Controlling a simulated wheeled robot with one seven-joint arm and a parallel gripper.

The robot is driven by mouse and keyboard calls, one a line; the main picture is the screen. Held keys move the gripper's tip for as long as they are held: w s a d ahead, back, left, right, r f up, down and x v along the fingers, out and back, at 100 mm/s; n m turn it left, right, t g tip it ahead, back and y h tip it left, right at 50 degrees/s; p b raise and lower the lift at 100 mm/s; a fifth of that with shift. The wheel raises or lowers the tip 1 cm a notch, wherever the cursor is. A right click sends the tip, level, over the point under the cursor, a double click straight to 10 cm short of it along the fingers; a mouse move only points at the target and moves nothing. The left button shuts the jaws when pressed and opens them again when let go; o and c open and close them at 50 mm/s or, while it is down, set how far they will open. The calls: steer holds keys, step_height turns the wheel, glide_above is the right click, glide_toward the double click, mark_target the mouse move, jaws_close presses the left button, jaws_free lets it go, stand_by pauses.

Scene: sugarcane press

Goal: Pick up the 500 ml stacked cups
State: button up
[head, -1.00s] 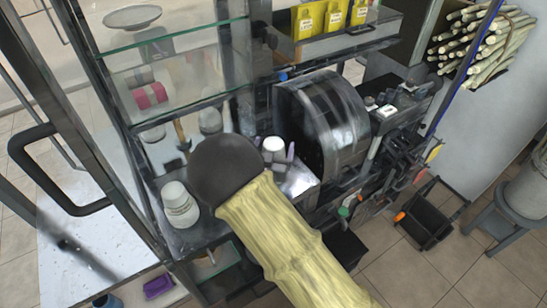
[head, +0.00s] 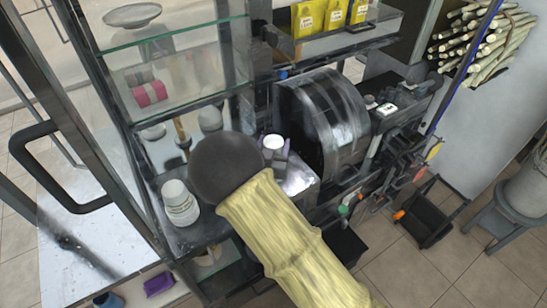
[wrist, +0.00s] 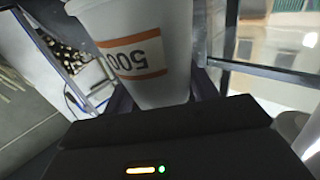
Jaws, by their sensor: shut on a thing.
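The 500 ml stacked cups (wrist: 148,62) fill the top middle of the wrist view, white with an orange-edged label reading 500, upside down in the picture. My gripper (wrist: 162,98) is shut on them, with a dark finger on each side. In the head view the top of a white cup (head: 272,142) shows just beyond the dark round end of my arm. My arm hides most of the gripper there. I cannot tell whether the cups touch the surface below.
Another white cup stack (head: 179,204) stands on the counter left of my arm. Glass shelves (head: 175,36) rise behind it. A dark press drum (head: 322,120) is close on the right. Yellow packs (head: 333,14) stand on a shelf at the back.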

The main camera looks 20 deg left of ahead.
steer(key=shift+r, duration=0.1)
step_height(320, 180, up, 10)
steer(key=shift+f+b, duration=0.1)
steer(key=shift+b, duration=0.9)
